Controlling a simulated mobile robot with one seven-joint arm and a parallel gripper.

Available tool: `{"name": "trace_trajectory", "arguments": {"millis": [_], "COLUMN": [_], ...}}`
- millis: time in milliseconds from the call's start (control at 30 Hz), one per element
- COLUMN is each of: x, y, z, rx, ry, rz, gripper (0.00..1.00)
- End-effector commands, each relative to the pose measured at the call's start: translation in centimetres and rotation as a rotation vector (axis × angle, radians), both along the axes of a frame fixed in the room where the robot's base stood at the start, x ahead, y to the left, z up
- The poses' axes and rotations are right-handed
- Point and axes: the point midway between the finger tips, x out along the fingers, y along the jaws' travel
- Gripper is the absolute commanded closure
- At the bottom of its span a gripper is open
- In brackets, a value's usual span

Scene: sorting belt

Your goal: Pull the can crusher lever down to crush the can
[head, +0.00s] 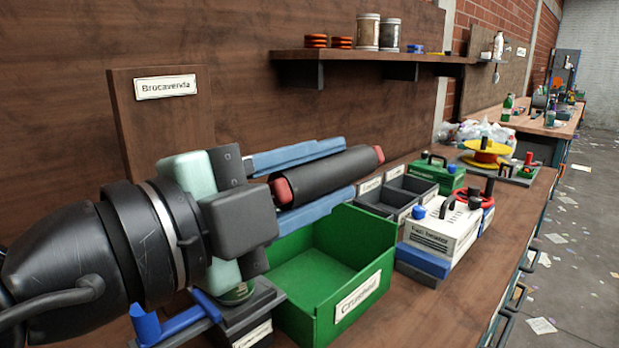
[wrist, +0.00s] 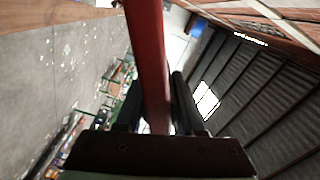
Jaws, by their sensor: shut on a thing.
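My gripper (head: 330,172) reaches in from the left in the head view. Its two blue fingers lie on either side of the crusher lever's black grip (head: 325,178), which shows red ends. In the wrist view a red lever bar (wrist: 148,60) runs between my dark fingers (wrist: 158,95), which are shut on it. Below my wrist stands the can crusher, with a dark base (head: 258,310) and blue parts (head: 165,325) at its left. A green round thing (head: 238,294), perhaps the can, shows just under my gripper. Most of the crusher is hidden by my arm.
A green open bin labelled "Crushed" (head: 365,290) stands right of the crusher and looks empty. Beyond it are grey bins (head: 410,190), a white and blue box (head: 440,235) and a yellow reel (head: 487,152). A shelf (head: 370,57) hangs on the back wall. The bench's front right is clear.

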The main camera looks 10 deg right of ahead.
Motion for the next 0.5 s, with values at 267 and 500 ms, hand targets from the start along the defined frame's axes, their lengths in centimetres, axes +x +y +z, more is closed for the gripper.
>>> {"name": "trace_trajectory", "arguments": {"millis": [267, 500], "x": [-0.38, -0.39], "y": [-0.3, -0.31], "z": [-0.85, -0.81], "rx": [0.016, 0.017], "ry": [-0.025, -0.026], "rz": [-0.002, -0.002], "gripper": [1.0, 1.0]}}
